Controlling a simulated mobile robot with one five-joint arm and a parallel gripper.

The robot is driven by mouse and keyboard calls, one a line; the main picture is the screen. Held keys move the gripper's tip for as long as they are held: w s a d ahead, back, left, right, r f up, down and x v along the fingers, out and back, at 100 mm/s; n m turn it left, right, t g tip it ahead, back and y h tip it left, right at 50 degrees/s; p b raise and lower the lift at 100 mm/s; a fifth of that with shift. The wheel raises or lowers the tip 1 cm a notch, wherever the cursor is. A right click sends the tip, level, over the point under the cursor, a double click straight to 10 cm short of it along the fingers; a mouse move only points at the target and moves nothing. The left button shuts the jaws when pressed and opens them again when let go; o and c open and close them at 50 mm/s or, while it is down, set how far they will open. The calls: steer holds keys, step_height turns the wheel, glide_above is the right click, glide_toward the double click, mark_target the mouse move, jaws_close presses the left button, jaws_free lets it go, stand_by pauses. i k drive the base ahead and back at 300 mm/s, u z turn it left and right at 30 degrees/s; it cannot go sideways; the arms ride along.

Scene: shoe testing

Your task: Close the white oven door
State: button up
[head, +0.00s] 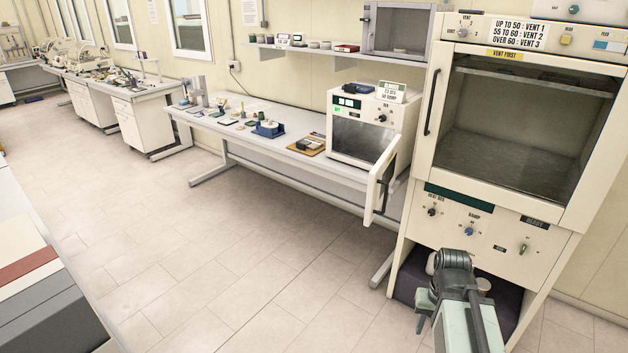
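The small white oven (374,110) stands on the right end of the long bench. Its door (381,185) is swung wide open, hinged at the right, and sticks out past the bench's front edge. A dark handle shows on the door. The dark chamber (362,140) is exposed. My gripper (425,308) is at the lower right, in front of the large cabinet oven, below and to the right of the open door and apart from it. Its fingers are small and partly hidden by my arm, so I cannot tell whether they are open.
A large cream cabinet oven (500,215) with a glass front and knobs stands close on the right. The bench (290,160) holds several small items left of the white oven. A shelf (335,55) hangs above. The tiled floor (250,260) before the bench is clear.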

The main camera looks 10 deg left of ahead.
mark_target(382, 178)
steer(key=u, duration=0.3)
steer(key=i, duration=1)
steer(key=z, duration=0.1)
